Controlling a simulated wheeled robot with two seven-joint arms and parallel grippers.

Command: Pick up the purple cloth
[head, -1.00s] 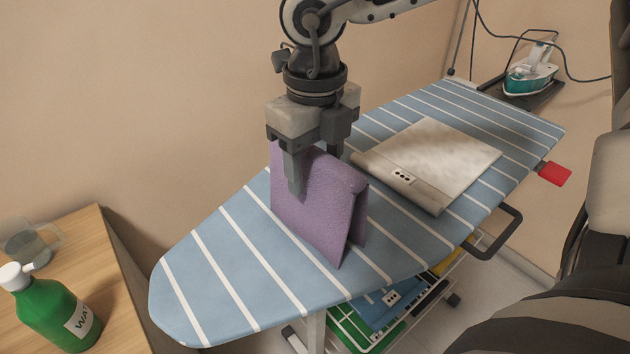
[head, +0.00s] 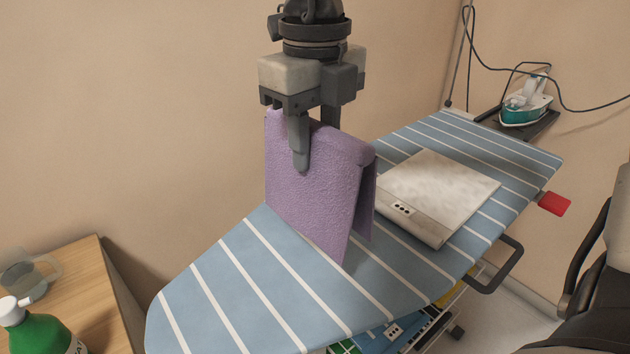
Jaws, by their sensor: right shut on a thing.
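The purple cloth (head: 312,190) hangs folded over, its two sides draping down, above the ironing board (head: 262,258). My right gripper (head: 313,150) is shut on the cloth's upper edge from above, with one finger in front of the cloth and the other behind it. The cloth's lower corner is close to the board's surface; it looks lifted. The far side of the cloth is mostly hidden. My left gripper does not show.
An iron (head: 526,103) rests at the board's far end. A wooden table (head: 85,290) with a green bottle (head: 38,334) and a glass mug (head: 28,272) stands at left. Folded cloths (head: 395,330) lie below the board.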

